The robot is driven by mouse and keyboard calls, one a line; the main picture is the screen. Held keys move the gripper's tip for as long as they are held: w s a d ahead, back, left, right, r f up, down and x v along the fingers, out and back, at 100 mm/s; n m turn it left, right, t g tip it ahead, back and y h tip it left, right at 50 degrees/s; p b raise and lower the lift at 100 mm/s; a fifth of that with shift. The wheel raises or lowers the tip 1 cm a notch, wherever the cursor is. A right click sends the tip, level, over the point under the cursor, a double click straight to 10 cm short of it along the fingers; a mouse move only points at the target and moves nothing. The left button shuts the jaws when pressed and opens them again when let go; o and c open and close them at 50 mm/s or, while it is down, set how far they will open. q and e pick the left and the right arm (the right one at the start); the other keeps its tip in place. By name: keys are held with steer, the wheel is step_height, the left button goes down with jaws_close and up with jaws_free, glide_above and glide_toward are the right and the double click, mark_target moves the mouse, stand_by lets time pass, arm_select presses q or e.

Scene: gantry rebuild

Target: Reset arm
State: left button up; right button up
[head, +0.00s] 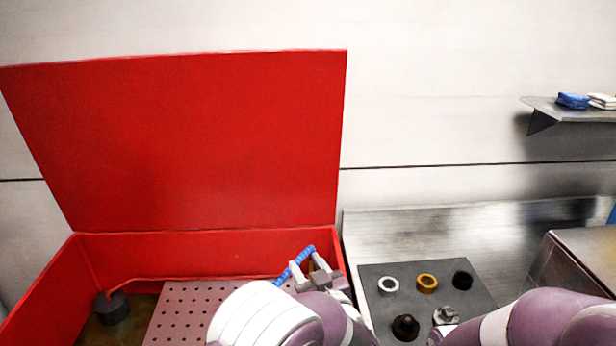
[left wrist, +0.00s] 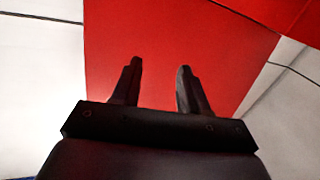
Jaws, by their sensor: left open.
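A blue ribbed hose (head: 290,268) shows right beside the fingers in the head view. I cannot tell whether they touch. My right arm (head: 545,318) enters at the lower right, and its gripper is not in view.
The red box's lid (head: 200,140) stands open. Inside are a perforated plate (head: 185,310) and a dark cylinder (head: 112,307) with a red hose. A dark mat (head: 465,276) to the right holds several rings and fittings. A shelf (head: 550,107) projects at upper right.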

steer(key=shift+r+p, duration=0.35)
steer(key=shift+r, duration=0.15)
arm_select(q)
steer(key=a+m+g+h, duration=0.3)
steer(key=a+h, duration=0.2)
steer(key=h, duration=0.1)
arm_select(e)
steer(key=shift+w+d+r+p, duration=0.1)
steer(key=shift+r+p, duration=0.3)
steer(key=shift+p, duration=0.05)
steer(key=shift+r+p, duration=0.4)
arm_select(q)
steer(key=s+a+f+m+g, duration=0.1)
steer(key=s+a+g, duration=0.5)
steer(key=s, duration=0.7)
steer(key=s+a+f+m+g, duration=0.1)
steer(key=s+a+f+g, duration=0.2)
steer(key=s, duration=1)
steer(key=a+g, duration=0.3)
steer(key=a, duration=0.1)
steer(key=shift+a+f+m+h+p, duration=0.15)
steer(key=shift+f+m+h+p, duration=0.15)
steer(key=shift+m+p, duration=0.1)
arm_select(e)
steer(key=shift+r, duration=0.45)
steer(key=shift+a, duration=0.2)
arm_select(q)
steer(key=shift+w, duration=0.1)
